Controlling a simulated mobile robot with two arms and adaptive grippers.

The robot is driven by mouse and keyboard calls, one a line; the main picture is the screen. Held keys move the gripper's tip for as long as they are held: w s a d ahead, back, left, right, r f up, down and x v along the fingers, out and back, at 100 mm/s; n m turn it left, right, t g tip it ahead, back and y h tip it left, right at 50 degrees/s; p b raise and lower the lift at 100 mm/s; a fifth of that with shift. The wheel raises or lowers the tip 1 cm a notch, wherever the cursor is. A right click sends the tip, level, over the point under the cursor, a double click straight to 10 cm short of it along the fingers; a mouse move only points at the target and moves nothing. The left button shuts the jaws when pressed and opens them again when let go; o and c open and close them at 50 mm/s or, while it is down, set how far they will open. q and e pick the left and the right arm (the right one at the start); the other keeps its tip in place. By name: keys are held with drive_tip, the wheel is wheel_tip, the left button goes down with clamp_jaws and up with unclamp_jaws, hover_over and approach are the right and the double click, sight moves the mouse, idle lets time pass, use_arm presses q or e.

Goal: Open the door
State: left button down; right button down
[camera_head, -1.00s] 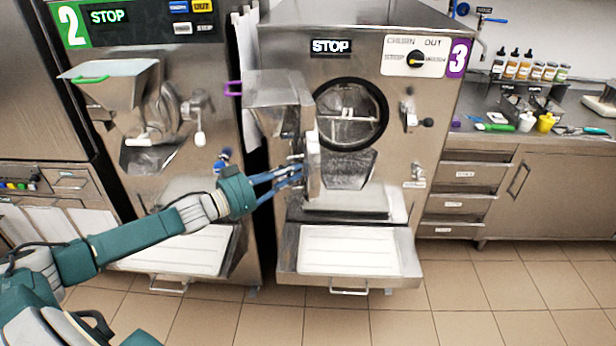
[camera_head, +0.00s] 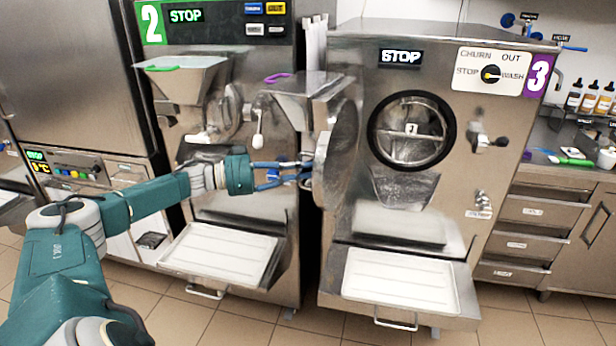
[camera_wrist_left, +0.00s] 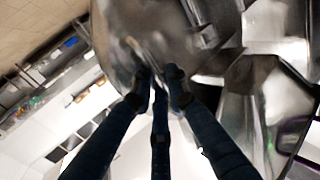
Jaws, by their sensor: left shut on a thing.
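Batch freezer 3 (camera_head: 450,75) has its round metal door (camera_head: 323,168) swung out to the left, seen nearly edge-on. The door's hopper (camera_head: 312,88) stands out with it. The drum opening (camera_head: 412,131) with its black ring is uncovered, and a beater shows inside. My left gripper (camera_head: 304,174) reaches in from the left and is shut on the outer side of the door. In the left wrist view its fingers (camera_wrist_left: 160,82) meet at the shiny door (camera_wrist_left: 135,35); the exact part gripped is hard to make out. My right gripper is out of view.
White trays (camera_head: 400,283) sit low on both machines. A counter (camera_head: 560,180) with drawers and bottles is at the right. The tiled floor (camera_head: 190,320) in front is clear.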

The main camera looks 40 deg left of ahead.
use_arm(q)
drive_tip(key=shift+a+f, duration=0.1)
drive_tip(key=c, duration=1.8)
unclamp_jaws()
drive_tip(key=shift+s, duration=0.1)
drive_tip(key=shift+o, duration=0.2)
drive_tip(key=v, duration=1.2)
drive_tip(key=shift+a, duration=0.1)
